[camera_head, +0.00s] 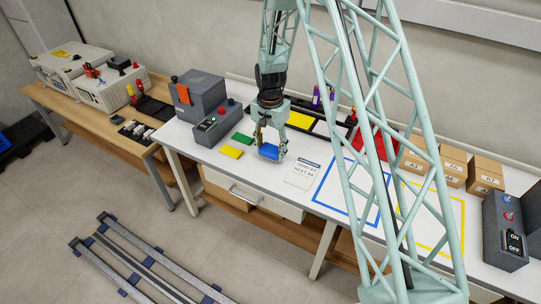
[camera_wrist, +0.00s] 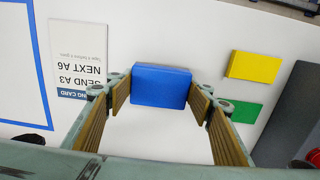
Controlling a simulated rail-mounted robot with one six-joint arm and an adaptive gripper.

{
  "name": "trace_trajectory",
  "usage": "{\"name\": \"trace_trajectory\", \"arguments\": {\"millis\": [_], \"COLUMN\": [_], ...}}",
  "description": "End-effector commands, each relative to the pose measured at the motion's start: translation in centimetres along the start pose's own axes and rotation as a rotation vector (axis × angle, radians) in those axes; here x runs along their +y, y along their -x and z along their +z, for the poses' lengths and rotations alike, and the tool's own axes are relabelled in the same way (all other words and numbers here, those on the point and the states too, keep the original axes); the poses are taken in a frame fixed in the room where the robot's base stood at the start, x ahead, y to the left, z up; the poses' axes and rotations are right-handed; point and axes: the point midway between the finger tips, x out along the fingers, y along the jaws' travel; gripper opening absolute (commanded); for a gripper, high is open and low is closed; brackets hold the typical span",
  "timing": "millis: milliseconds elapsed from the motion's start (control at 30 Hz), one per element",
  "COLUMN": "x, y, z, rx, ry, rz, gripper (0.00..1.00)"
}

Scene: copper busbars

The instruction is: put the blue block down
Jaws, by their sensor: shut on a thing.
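The blue block (camera_head: 268,151) is between the fingers of my gripper (camera_head: 270,146), over the white table near its front edge. In the wrist view the blue block (camera_wrist: 161,86) sits between the two padded fingertips of my gripper (camera_wrist: 160,92), which press on its left and right sides. My gripper is shut on it. I cannot tell whether the block touches the table or hangs just above it.
A yellow block (camera_head: 231,152) and a green block (camera_head: 242,138) lie left of my gripper. A printed card (camera_head: 303,173) lies to the right, before a blue-outlined square (camera_head: 318,200). A grey control box (camera_head: 217,123) stands behind left. Bare white tabletop surrounds the block.

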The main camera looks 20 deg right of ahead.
Motion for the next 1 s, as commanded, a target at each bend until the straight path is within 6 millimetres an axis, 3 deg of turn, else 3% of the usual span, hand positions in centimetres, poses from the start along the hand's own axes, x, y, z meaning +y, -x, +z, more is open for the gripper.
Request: {"name": "trace_trajectory", "arguments": {"millis": [200,767,800,933,1000], "x": [0.0,0.0,0.0,0.0,0.0], "y": [-2.2,-2.8,-2.8,-2.8,-2.7], "z": [0.0,0.0,0.0,0.0,0.0], "rx": [0.000,0.000,0.000,0.000,0.000], "ry": [0.000,0.000,0.000,0.000,0.000], "rz": [0.000,0.000,0.000,0.000,0.000], "gripper": [0.35,0.35,0.50,0.61,0.61]}}
